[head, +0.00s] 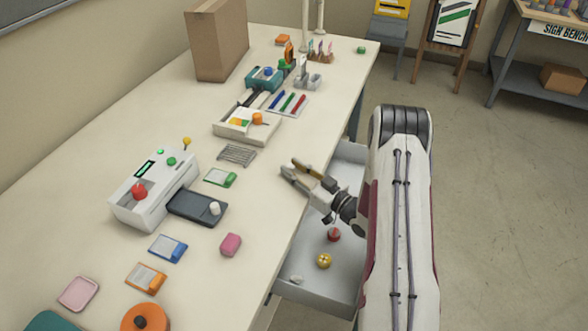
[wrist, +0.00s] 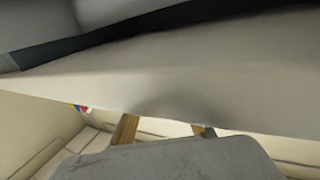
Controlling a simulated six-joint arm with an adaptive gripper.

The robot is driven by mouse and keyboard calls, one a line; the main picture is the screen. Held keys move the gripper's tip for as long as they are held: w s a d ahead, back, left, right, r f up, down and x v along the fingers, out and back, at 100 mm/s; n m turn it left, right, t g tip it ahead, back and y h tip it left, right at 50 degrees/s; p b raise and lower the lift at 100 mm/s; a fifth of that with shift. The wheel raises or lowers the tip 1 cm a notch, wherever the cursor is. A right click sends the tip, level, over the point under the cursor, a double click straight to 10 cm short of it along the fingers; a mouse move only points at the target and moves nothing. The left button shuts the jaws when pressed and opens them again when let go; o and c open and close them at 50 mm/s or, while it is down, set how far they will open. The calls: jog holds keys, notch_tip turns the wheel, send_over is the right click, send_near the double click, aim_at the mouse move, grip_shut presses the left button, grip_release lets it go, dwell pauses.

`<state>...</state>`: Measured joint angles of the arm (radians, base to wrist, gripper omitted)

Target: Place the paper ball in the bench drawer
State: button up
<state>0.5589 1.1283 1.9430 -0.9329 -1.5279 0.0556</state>
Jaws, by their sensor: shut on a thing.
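My gripper (head: 301,170) is over the bench's right edge, beside the open bench drawer, with its fingers pointing left over the benchtop. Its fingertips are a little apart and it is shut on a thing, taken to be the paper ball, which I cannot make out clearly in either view. In the wrist view the fingers (wrist: 165,131) show against a pale surface. The bench drawer (head: 342,291) is pulled out on the right side of the bench, partly hidden by my arm. It holds a red ball (head: 333,235), a yellow round thing (head: 323,261) and a small whitish piece (head: 297,280).
The benchtop (head: 215,285) bears a white machine (head: 150,195), a wire rack (head: 237,154), a pink block (head: 231,244), a parts tray (head: 247,125) and a cardboard box (head: 217,40). The bench near my gripper is clear. Floor lies open at right.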

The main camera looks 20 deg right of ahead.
aim_at(313, 186)
jog(key=shift+f, duration=0.2)
jog(key=o, duration=0.7)
jog(key=shift+s, duration=0.1)
jog(key=shift+v, duration=0.95)
jog(key=v, duration=0.5)
jog(key=shift+s+d, duration=0.15)
jog(key=shift+r, duration=4)
